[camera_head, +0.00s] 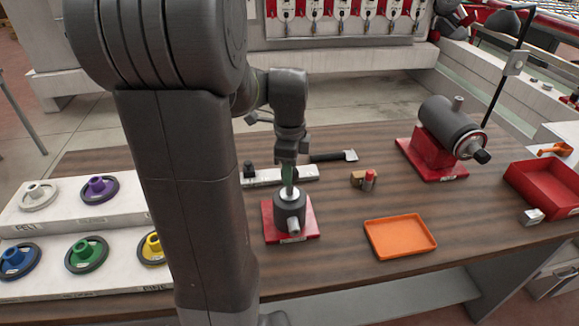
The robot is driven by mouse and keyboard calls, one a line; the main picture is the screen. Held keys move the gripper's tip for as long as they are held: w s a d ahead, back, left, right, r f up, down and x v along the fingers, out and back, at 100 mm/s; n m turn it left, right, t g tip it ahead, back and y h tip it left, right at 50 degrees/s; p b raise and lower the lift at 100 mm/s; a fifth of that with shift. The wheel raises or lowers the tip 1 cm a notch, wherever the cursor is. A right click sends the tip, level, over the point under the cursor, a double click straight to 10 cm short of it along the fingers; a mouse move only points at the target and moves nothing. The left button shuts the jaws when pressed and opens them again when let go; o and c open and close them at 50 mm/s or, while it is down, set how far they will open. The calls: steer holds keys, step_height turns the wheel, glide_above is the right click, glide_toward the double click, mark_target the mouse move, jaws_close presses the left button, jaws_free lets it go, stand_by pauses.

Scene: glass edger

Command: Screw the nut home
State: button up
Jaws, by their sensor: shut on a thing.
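A dark grey upright fixture (290,211) with a short silver stub at its front stands on a red base plate (272,231) in the middle of the bench. A small silver round piece (289,195), which looks like the nut, sits at its top. My gripper (288,188) points straight down over the fixture, with its narrow greenish fingers together at that piece. The fingers are shut on it. The thread and the nut's exact height are too small to make out. My own arm covers the area left of the fixture.
An orange tray (400,236) lies to the right. Behind are a small wooden block with a red piece (364,179), a black-handled tool (333,156) and a grey motor on a red stand (433,160). A red bin (545,190) stands far right. Coloured wheels (86,252) fill the left racks.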

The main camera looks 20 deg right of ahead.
steer(key=shift+m, duration=0.5)
steer(key=o, duration=1.1)
steer(key=shift+c, duration=0.9)
